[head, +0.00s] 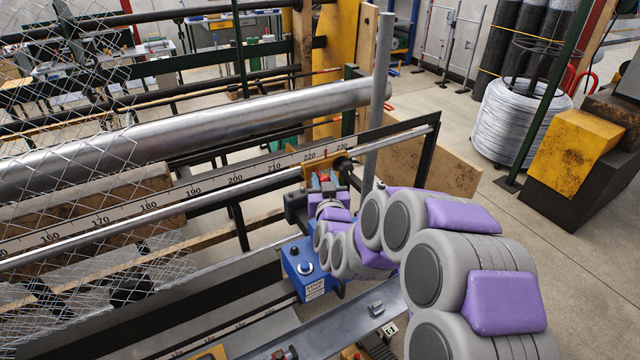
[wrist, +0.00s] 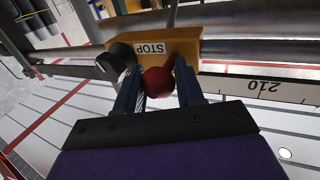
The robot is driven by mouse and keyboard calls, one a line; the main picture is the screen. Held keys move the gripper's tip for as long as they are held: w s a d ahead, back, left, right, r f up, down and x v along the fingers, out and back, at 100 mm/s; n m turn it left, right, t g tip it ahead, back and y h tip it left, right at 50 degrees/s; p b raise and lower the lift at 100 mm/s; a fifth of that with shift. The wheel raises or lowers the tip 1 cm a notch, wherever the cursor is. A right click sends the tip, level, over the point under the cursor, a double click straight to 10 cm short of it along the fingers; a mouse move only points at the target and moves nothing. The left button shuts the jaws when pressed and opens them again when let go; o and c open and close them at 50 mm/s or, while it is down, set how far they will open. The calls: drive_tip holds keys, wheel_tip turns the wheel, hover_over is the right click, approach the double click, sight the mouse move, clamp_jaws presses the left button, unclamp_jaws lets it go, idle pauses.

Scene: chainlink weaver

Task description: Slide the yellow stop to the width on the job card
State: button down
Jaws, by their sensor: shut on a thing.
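The yellow stop (head: 316,170) sits on the silver rail near the right end of the scale, around the 220 and 230 marks. In the wrist view the stop (wrist: 188,46) shows upside down with its STOP label and a red ball knob (wrist: 158,82). A black knob (wrist: 117,60) is beside it. My gripper (wrist: 158,88) has its two blue fingers on either side of the red ball, closed on it. In the head view my gripper (head: 326,186) is at the stop, partly hidden by my arm. I cannot make out a job card.
The white scale (head: 203,184) runs left from the stop, with the rail (head: 120,225) along it. A blue control box (head: 302,268) stands below my gripper. Chain-link mesh (head: 60,150) covers the left side. A wire coil (head: 518,122) stands at the right.

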drive_tip(key=c, duration=0.8)
unclamp_jaws()
drive_tip(key=shift+w+d, duration=0.15)
drive_tip(key=shift+d, duration=0.15)
drive_tip(key=shift+s+a, duration=0.1)
drive_tip(key=shift+s, duration=0.45)
drive_tip(key=shift+b+v, duration=8.15)
drive_tip(key=shift+b, duration=1.85)
